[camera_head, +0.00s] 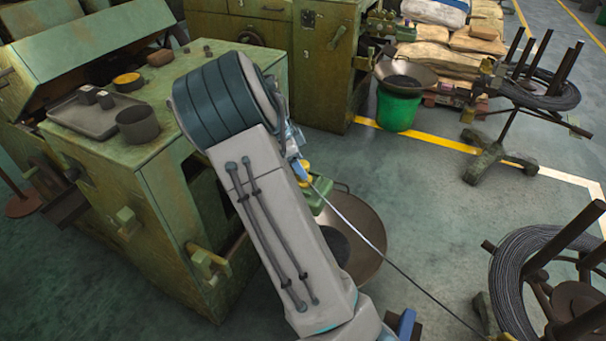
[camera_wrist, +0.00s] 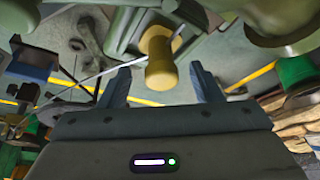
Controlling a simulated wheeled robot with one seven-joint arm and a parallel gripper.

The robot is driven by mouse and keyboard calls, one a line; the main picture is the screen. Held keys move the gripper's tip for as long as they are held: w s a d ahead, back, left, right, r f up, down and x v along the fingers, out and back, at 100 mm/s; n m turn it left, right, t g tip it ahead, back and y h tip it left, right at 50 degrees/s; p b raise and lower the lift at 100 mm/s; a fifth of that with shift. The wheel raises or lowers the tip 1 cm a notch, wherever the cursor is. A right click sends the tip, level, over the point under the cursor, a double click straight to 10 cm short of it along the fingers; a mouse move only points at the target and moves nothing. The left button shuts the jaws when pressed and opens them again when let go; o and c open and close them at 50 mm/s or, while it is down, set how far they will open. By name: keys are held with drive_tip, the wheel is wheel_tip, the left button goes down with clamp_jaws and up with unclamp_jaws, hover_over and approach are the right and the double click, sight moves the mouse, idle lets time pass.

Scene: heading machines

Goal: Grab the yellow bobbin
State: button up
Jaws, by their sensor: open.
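My gripper (camera_wrist: 160,68) is open, with one finger on each side of the bobbin in the picture. I see no contact, and I cannot tell how far the bobbin reaches between the fingers. In the head view a small part of the bobbin (camera_head: 302,170) shows at the right edge of my arm, beside a green machine part.
A thin wire (camera_head: 400,273) runs from near the bobbin to the lower right. A wide metal pan (camera_head: 368,225) lies below it. The green machine (camera_head: 165,190) stands left, bearing a tray (camera_head: 90,118) and cans. A wire coil stand (camera_head: 515,275) is at right.

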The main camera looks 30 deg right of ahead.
drive_tip(key=x, duration=0.3)
drive_tip(key=shift+d+f, duration=0.15)
drive_tip(key=shift+d, duration=0.1)
drive_tip(key=shift+c, duration=0.2)
drive_tip(key=c, duration=1.1)
drive_tip(key=shift+o, duration=0.2)
